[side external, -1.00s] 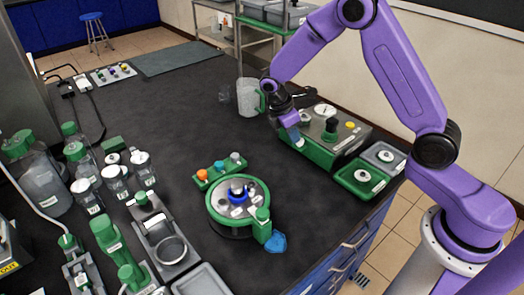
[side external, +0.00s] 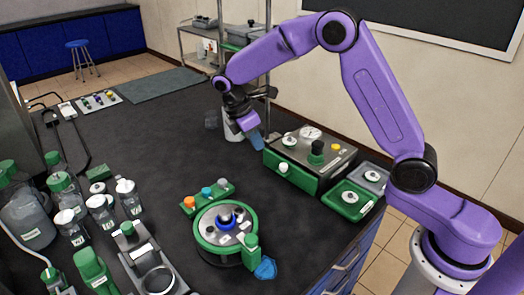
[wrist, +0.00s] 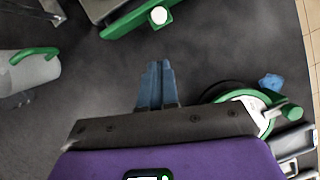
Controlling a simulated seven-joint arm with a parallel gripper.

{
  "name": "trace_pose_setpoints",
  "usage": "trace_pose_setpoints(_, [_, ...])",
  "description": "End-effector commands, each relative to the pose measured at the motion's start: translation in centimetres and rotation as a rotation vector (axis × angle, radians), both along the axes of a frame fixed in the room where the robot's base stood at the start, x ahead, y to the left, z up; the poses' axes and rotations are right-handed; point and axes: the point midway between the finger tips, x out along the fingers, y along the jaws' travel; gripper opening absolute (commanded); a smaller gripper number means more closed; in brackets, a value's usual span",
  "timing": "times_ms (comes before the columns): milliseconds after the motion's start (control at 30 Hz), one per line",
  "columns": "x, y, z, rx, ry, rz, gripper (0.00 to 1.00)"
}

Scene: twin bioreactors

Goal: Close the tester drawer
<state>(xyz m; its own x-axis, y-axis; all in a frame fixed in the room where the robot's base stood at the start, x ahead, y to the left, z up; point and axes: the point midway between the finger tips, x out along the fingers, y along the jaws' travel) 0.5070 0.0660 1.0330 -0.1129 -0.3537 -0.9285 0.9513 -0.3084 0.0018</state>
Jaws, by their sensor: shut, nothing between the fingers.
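The tester (side external: 325,158) is a grey box with a dial, a dark green-based knob and a yellow button on top. Its green drawer front (side external: 292,178) with a white knob (side external: 284,168) looks flush with the box in the side view. In the wrist view the green front (wrist: 122,28) and white knob (wrist: 159,15) show at the top edge. My gripper (side external: 257,141) hangs above the bench, left of the tester and apart from the drawer. In the wrist view its blue fingers (wrist: 155,66) are together and empty.
A jug with a green handle (wrist: 30,70) stands left of my gripper. A round green-rimmed device (side external: 226,235) and a green rack with coloured knobs (side external: 207,197) stand in front. Green and grey trays (side external: 350,203) lie right of the tester. Dark bench between them is clear.

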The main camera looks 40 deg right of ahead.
Motion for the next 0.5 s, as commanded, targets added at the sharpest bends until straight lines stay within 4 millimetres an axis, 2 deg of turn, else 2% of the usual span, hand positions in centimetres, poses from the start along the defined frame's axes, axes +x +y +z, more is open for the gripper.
trace_pose_setpoints(167, [0.2, 0.8, 0.9, 0.001, 0.0, 0.002, 0.0])
trace_pose_setpoints(333, [0.4, 2.6, 0.8, 0.001, 0.002, 0.001, 0.0])
trace_pose_setpoints(500, [0.3, 2.3, -0.2, -0.001, 0.004, -0.002, 0.0])
